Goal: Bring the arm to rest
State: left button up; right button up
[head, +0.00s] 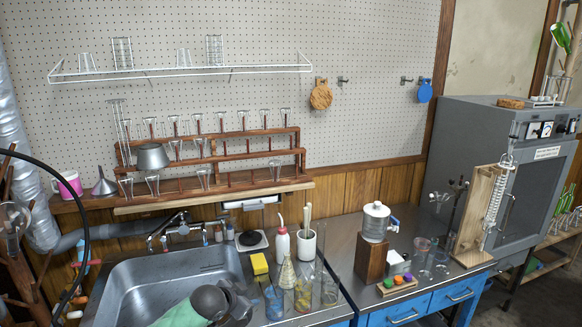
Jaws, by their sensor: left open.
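My left arm reaches in at the bottom edge, over the front of the steel sink. Its dark grey rounded end, with my left gripper (238,303), is beside the right side of the basin. The gripper is open, and I see nothing held in it. Its fingertips are hard to make out. My right gripper is out of view.
The steel sink (130,285) is under the arm. Close to its right stand a yellow sponge (259,264), glass cylinders (303,292) and a white wash bottle (282,246). A wooden glassware rack (235,182) is behind. A ceramic-topped dispenser (375,222) stands further right.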

pick_arm(q)
jog(key=s+a+f+n+g+y, duration=0.2)
jog(key=s+a+f+n, duration=0.1)
jog(key=s+f, duration=0.55)
jog(key=s+a+f+n+g+y, duration=0.2)
jog(key=s+f, duration=0.5)
jog(key=s, duration=0.3)
jog(key=s+f+g, duration=0.1)
jog(key=s+f, duration=0.4)
jog(key=s, duration=0.4)
jog(key=s+d+f+n+g, duration=0.1)
jog(key=s+f, duration=0.4)
jog(key=s, duration=0.3)
jog(key=s+d+f+n+g, duration=0.1)
jog(key=s+f+g, duration=0.1)
jog(key=s+f, duration=0.3)
jog(key=s, duration=0.4)
jog(key=shift+s+d+f, duration=0.15)
jog(key=shift+s+d, duration=0.05)
jog(key=shift+s, duration=0.15)
jog(key=shift+w, duration=0.1)
